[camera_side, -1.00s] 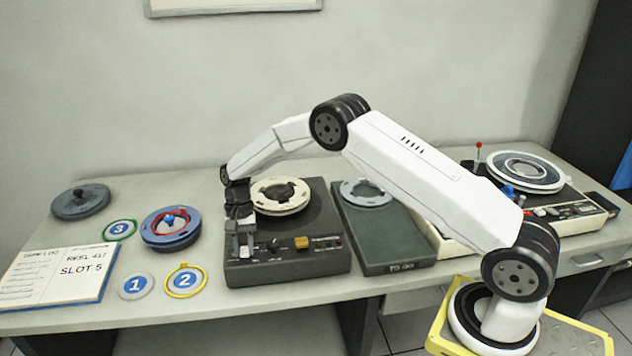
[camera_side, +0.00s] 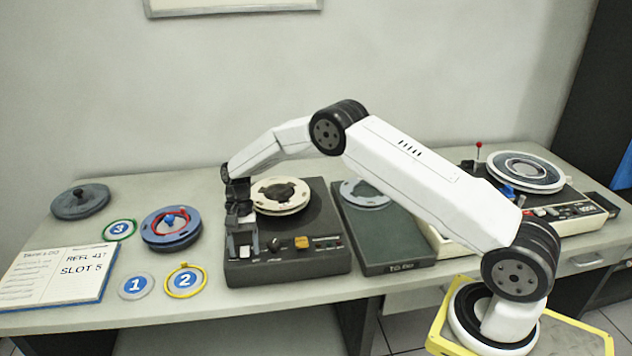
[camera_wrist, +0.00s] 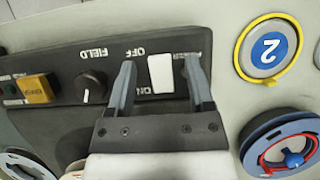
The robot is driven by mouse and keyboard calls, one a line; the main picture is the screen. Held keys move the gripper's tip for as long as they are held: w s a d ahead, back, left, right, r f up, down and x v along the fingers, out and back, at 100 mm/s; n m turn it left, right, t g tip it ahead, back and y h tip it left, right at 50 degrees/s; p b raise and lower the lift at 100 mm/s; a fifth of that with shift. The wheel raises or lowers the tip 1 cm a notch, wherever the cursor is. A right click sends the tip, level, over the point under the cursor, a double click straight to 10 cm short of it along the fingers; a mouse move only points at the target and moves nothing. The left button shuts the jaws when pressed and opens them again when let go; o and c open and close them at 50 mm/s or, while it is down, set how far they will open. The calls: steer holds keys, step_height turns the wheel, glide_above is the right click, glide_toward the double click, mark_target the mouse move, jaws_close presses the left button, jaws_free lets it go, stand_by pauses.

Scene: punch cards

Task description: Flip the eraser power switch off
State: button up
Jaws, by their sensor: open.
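The eraser (camera_side: 293,264) is a dark grey box with a cream reel (camera_side: 283,196) on top and a front control panel. In the wrist view its white power switch (camera_wrist: 161,73) sits on the panel, with an OFF label above it and an ON label below it in the picture. My gripper (camera_wrist: 160,66) is open, with one finger on each side of the switch. I cannot tell whether either finger touches it. In the side view my gripper (camera_side: 242,246) is at the panel's left end and hides the switch.
The panel also has a black FIELD knob (camera_wrist: 91,84) and an amber button (camera_wrist: 36,89). Left of the eraser lie a blue reel (camera_side: 171,229), numbered rings (camera_side: 185,281) and an open notebook (camera_side: 52,279). A dark green unit (camera_side: 395,242) stands close on its right.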

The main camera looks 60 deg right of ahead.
mark_target(248, 246)
steer(key=v, duration=0.7)
steer(key=shift+r, duration=0.4)
steer(key=shift+d+r, duration=0.1)
steer(key=s+r+n+t+h, duration=0.1)
steer(key=s+n+t, duration=0.1)
steer(key=s, duration=0.7)
steer(key=s+r+n+t+h, duration=0.1)
steer(key=s+n, duration=0.3)
steer(key=s, duration=0.5)
steer(key=s+a+r+n+t+h, duration=0.1)
steer(key=s+r+n+t, duration=0.1)
steer(key=s, duration=0.7)
steer(key=shift+s+r+n+t+h, duration=0.25)
steer(key=shift+r+n+t+h, duration=0.1)
steer(key=shift+n+t, duration=0.2)
